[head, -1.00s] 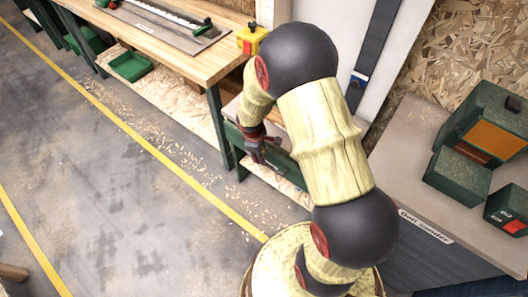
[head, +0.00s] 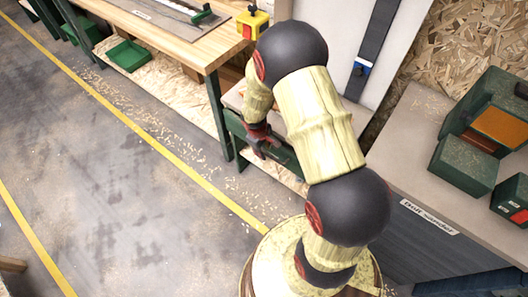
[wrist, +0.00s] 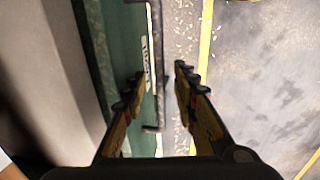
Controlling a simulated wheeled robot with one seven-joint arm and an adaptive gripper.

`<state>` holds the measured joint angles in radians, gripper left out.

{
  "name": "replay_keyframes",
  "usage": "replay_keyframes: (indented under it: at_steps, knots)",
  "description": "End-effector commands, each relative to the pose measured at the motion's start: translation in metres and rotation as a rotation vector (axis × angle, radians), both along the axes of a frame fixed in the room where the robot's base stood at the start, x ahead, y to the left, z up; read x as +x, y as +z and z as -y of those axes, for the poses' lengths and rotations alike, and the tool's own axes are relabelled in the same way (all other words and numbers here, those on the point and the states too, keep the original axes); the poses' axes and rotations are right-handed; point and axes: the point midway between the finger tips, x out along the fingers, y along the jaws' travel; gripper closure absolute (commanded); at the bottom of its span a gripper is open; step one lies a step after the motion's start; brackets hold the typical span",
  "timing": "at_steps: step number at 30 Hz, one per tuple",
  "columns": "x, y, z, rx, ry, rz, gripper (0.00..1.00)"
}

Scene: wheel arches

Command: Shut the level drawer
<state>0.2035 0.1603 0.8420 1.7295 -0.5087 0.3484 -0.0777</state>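The green drawer (wrist: 128,35) has a white label on its front, too blurred to read, in the wrist view. A thin dark bar handle (wrist: 159,110) runs along that front. My gripper (wrist: 159,74) is open, one finger on each side of the handle, with a gap to the right finger; I cannot tell if either touches. In the head view my gripper (head: 262,143) is at the front of the green drawer (head: 284,156) under the workbench's right part, and my arm hides part of it. How far the drawer stands out is hard to tell.
A wooden workbench (head: 185,50) with green legs stands at left, with a green bin (head: 128,54) on its lower shelf. A yellow box (head: 252,22) sits on top. The floor (head: 100,170) at left is open.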

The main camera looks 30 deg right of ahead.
Motion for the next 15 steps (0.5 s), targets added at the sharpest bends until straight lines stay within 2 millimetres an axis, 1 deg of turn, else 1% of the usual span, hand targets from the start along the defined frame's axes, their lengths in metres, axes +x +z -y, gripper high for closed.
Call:
replay_keyframes:
  at_steps: [2, 8, 15]
  knots:
    - [0.0007, -0.0041, 0.0008, 0.0, 0.0, 0.001, 0.71]
    - [0.0009, -0.0033, 0.0009, 0.0, 0.0, 0.002, 0.71]
    - [0.0008, -0.0033, 0.001, -0.001, 0.0, 0.001, 0.84]
